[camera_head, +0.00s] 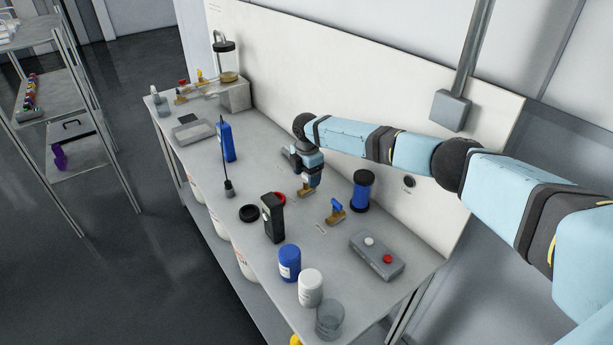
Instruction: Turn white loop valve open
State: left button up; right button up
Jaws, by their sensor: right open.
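My right gripper (309,181) reaches in from the right and points down over the middle of the bench, its jaws open. A small brass valve body (304,191) shows just below the fingertips. Its handle is hidden or too small to make out, so I cannot tell its colour or whether the fingers touch it. A second brass valve with a blue handle (336,212) stands a little to the right, apart from the gripper. I cannot make out a white loop handle. My left gripper is not in view.
A white panel (290,75) stands behind.

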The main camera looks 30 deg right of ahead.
jog(key=c, duration=0.9)
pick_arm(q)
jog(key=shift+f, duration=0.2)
